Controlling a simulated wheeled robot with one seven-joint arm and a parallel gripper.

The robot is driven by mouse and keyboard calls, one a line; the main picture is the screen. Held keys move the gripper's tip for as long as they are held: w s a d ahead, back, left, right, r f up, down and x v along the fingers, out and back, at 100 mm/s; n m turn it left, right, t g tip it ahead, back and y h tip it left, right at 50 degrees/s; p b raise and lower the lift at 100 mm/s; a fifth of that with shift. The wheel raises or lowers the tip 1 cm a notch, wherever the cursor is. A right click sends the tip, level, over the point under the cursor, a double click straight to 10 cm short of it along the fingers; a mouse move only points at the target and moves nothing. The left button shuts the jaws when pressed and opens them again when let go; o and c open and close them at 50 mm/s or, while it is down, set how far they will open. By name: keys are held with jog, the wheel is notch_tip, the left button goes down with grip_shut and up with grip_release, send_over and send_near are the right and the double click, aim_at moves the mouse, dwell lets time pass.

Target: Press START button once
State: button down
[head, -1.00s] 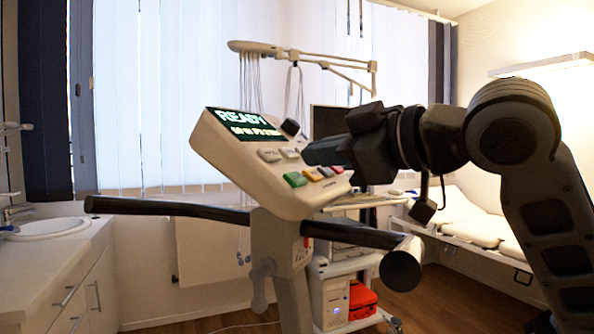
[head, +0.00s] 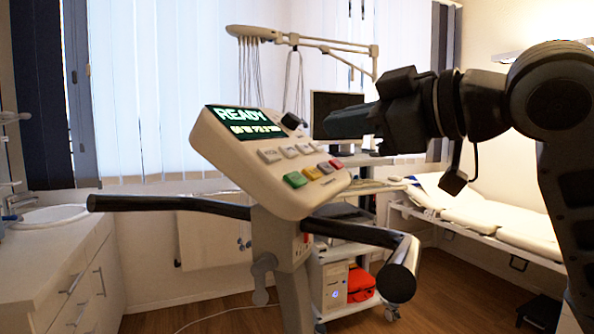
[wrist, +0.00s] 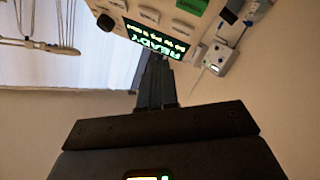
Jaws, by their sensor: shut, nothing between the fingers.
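A pale console (head: 245,180) on a post has a dark screen (head: 243,123) reading READY in green with a yellow line below. No lettering on the green button is legible. My gripper (head: 328,128) is shut and empty, up and right of the panel, apart from the buttons in the head view. The wrist view shows its fingers (wrist: 158,75) beside the screen (wrist: 155,45), with part of the green button (wrist: 191,5) at the top edge.
A black knob (head: 291,121) stands up beside the screen. Dark handlebars (head: 165,207) reach out to both sides below the console. A sink counter (head: 60,250) is at left, a cart with a red bag (head: 361,285) behind, and a couch (head: 480,210) at right.

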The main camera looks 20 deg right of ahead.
jog(key=r+p, duration=0.1)
jog(key=s+d+r, duration=0.1)
jog(key=s+r+p, duration=0.1)
jog(key=shift+s+d+r+p, duration=0.1)
jog(key=shift+d+r+p, duration=0.2)
jog(key=shift+d, duration=0.1)
dwell(0.7)
